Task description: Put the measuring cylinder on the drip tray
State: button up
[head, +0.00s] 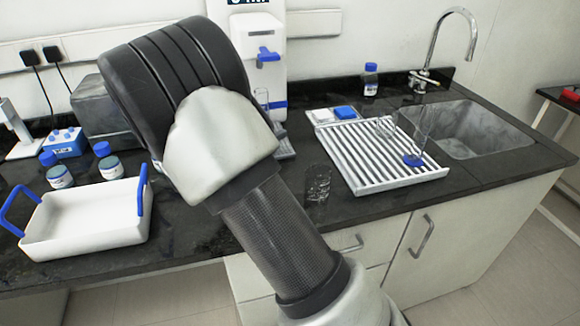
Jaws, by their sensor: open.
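The measuring cylinder (418,138) is clear with a blue base (413,159). It stands, looking slightly tilted in this view, on the white slatted draining rack (377,184) beside the sink. What looks like the drip tray (286,148) is a grey ledge at the foot of the white dispenser (262,50). My arm hides most of it, so I cannot tell what stands there. My gripper is not in view; only my arm's upper links show, crossing the middle of the picture.
A clear glass beaker (318,183) stands on the dark counter near the rack's left edge. A white tray with blue handles (85,215) and blue-capped bottles (56,171) are at left. The sink (480,130) and tap (440,72) are at right.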

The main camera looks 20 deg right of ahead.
jog(key=s+d+r+m+g+y, duration=0.2)
jog(key=s+d+m+g, duration=0.3)
jog(key=s, duration=0.4)
jog(key=s+d+r+m+g+y, duration=0.2)
jog(key=s+d+m, duration=0.2)
jog(key=s+m, duration=0.35)
jog(key=s+a+r+m+t+y, duration=0.1)
jog(key=s+a+m+y, duration=0.3)
jog(key=s, duration=0.4)
jog(key=s+a+r+m+t+y, duration=0.2)
jog(key=s+a+m+y, duration=0.2)
jog(key=s, duration=0.5)
jog(key=m+y, duration=0.1)
jog(key=m, duration=0.1)
jog(key=shift+a+r+m, duration=0.35)
